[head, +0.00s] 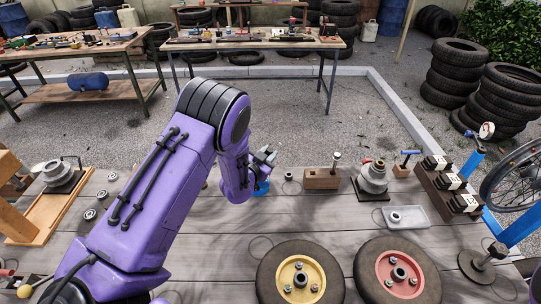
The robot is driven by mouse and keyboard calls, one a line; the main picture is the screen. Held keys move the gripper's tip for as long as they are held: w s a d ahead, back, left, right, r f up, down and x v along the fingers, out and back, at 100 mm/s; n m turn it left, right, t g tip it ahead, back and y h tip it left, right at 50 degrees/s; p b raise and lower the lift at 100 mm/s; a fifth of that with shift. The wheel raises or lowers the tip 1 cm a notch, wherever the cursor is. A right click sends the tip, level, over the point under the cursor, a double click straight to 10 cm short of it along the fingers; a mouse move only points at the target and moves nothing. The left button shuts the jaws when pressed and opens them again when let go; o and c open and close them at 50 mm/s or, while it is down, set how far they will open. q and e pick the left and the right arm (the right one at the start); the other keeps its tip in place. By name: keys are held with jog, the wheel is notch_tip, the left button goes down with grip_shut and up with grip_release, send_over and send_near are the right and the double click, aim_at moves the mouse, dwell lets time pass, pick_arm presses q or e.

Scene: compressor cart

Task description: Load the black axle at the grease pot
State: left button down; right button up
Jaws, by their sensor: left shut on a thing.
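My left gripper (267,159) is at the middle of the bench, at the end of my purple arm. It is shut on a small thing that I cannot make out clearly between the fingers. A blue pot (262,187), which looks like the grease pot, stands just below the gripper, partly hidden by my wrist. I cannot tell whether the held thing touches it. I cannot pick out the black axle for certain. My right gripper is not in view.
Two wheels, yellow-hubbed (301,256) and red-hubbed (398,252), lie at the front. A wooden block (320,181), a grey stepped fixture (374,177), a clear tray (418,222) and a dark rack (432,188) stand to the right. Small rings (89,214) lie left of my arm.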

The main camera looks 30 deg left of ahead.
pick_arm(q)
notch_tip(320, 180, up, 6)
jog(key=p, duration=0.3)
jog(key=shift+p, duration=0.4)
jog(key=shift+f, duration=0.1)
